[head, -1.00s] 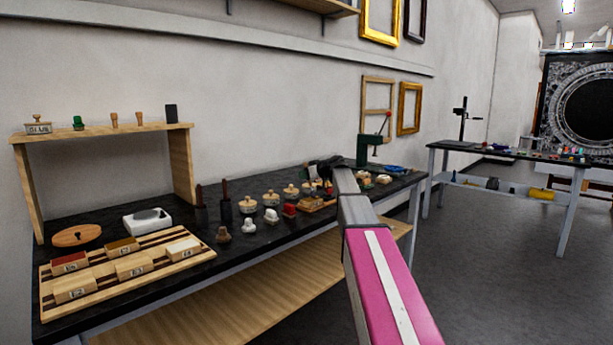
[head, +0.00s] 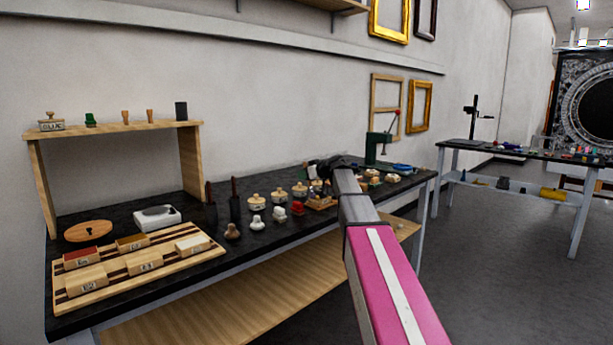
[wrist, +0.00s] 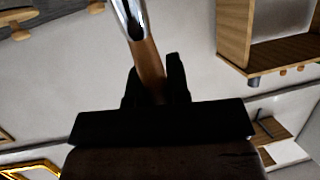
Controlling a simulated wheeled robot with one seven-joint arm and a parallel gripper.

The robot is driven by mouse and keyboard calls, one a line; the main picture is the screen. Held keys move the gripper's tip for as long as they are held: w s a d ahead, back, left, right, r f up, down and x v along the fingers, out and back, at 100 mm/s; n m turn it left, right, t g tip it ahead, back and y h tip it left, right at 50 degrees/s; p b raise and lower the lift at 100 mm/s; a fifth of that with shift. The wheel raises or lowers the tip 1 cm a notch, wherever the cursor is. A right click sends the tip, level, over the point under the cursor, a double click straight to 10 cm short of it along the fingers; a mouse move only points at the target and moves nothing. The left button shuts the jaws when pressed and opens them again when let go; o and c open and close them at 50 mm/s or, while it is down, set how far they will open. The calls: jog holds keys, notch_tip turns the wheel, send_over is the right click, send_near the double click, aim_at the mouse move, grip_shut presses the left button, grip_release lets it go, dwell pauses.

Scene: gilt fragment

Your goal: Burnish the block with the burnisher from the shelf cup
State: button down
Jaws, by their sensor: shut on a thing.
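My gripper (wrist: 152,88) is shut on the wooden handle of a tool with a shiny metal shank (wrist: 130,16), which looks like the burnisher; its tip is cut off by the wrist view's top edge. In the head view my gripper (head: 322,168) is dark and small above the bench's far part, and the tool cannot be made out. A dark cup (head: 181,111) stands at the right end of the raised shelf (head: 110,131). Several labelled blocks, such as a red-topped one (head: 82,258) and a white-topped one (head: 192,244), sit on a slatted wooden board (head: 115,285); which is the task's block I cannot tell.
A round wooden lid (head: 88,231) and a white dish (head: 157,217) lie behind the board. Knobbed stamps (head: 256,201) and small pieces crowd the black bench (head: 270,233). A green press (head: 378,148) stands at its far end. Open floor (head: 490,260) lies right.

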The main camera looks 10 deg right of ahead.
jog(key=shift+r, duration=3)
jog(key=shift+r, duration=1.5)
jog(key=shift+s+d+f, duration=0.1)
jog(key=shift+f, duration=0.05)
jog(key=shift+s+d+f, duration=0.35)
jog(key=shift+s+f, duration=0.1)
jog(key=shift+f, duration=0.3)
jog(key=shift+a, duration=0.1)
